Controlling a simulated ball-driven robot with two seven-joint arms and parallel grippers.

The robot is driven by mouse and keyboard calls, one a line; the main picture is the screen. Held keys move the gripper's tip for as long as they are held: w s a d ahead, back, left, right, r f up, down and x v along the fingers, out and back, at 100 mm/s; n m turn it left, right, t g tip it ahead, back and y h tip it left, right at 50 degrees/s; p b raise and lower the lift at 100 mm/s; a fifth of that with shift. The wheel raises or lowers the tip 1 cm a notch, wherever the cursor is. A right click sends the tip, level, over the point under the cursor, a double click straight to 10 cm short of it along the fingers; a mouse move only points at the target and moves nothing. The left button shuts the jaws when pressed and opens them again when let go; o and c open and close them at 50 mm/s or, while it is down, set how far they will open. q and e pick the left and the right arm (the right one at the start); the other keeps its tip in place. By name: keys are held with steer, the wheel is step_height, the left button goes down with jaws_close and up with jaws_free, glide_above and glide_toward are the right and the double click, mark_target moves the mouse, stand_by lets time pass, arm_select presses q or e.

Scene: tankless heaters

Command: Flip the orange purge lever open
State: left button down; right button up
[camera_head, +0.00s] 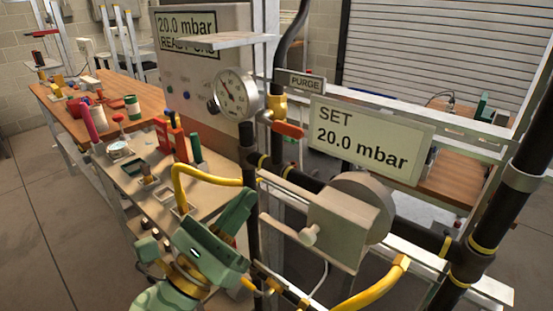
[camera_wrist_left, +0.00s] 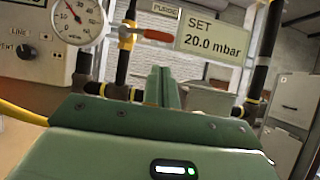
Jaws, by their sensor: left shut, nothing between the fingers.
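The orange purge lever (camera_head: 288,130) sticks out to the right from a brass valve (camera_head: 277,105) on the vertical black pipe, under the PURGE sign (camera_head: 305,83). It also shows in the left wrist view (camera_wrist_left: 158,35), roughly level and pointing right. My left gripper (camera_head: 240,205) is green, shut and empty. It is below and left of the lever in the head view, apart from it. In the left wrist view its closed fingers (camera_wrist_left: 163,85) point up just below the lever. My right gripper is not in view.
A round gauge (camera_head: 237,95) is left of the valve. A SET 20.0 mbar sign (camera_head: 370,138) hangs to its right. A grey regulator (camera_head: 345,220) and yellow hose (camera_head: 205,180) lie near my gripper. A bench (camera_head: 150,120) with tools stands at left.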

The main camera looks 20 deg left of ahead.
mark_target(277, 124)
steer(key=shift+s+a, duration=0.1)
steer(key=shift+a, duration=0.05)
arm_select(q)
steer(key=p+x, duration=0.4)
steer(key=x, duration=0.5)
steer(key=shift+r+p, duration=0.15)
steer(key=shift+p, duration=0.2)
steer(key=shift+w+d, duration=0.1)
steer(key=shift+w, duration=0.35)
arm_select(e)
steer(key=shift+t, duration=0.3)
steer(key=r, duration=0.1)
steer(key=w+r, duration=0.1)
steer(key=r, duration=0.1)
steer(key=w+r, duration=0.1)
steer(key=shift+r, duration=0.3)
arm_select(q)
steer(key=shift+r, duration=0.1)
